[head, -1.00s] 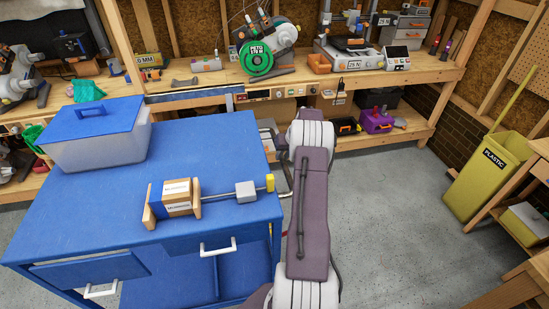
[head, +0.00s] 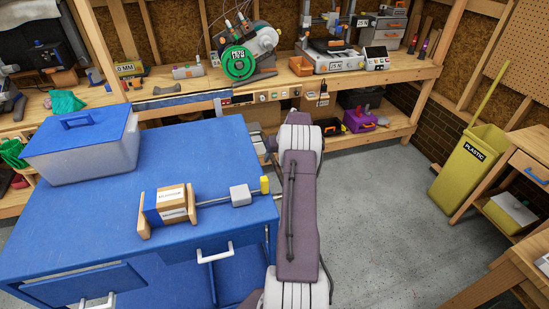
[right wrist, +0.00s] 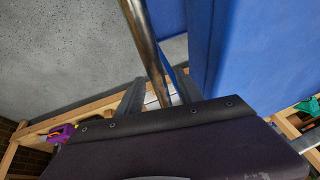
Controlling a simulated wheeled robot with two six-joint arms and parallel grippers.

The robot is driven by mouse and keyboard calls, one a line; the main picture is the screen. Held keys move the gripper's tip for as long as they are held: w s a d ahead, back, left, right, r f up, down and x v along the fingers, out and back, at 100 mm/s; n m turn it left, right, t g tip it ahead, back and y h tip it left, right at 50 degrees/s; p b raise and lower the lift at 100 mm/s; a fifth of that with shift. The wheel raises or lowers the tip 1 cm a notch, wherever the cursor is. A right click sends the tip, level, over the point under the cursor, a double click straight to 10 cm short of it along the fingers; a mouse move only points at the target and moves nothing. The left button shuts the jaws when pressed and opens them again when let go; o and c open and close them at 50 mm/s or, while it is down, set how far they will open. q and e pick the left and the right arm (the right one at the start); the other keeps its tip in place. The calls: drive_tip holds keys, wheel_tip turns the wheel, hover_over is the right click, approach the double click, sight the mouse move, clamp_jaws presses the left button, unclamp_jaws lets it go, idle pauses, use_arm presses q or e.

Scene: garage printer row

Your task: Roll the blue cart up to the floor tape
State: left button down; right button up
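The blue cart (head: 120,215) fills the left and lower left of the head view, and its blue side (right wrist: 250,50) shows in the right wrist view. A metal handle bar (right wrist: 147,40) runs along this side. My right gripper (right wrist: 160,95) has a finger on each side of the bar and looks shut on it; the palm edge hides part of the contact. In the head view my right arm lies along the cart's right side and hides the gripper. My left gripper is out of view. I see no floor tape in either view.
On the cart stand a lidded bin (head: 82,150) and a wooden holder with a small box (head: 172,204) and a rod. A workbench (head: 210,88) with printers stands behind. A yellow plastic bin (head: 468,165) is at right. Grey floor (head: 390,220) between is clear.

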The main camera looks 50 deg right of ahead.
drive_tip(key=v, duration=0.9)
drive_tip(key=shift+b, duration=0.3)
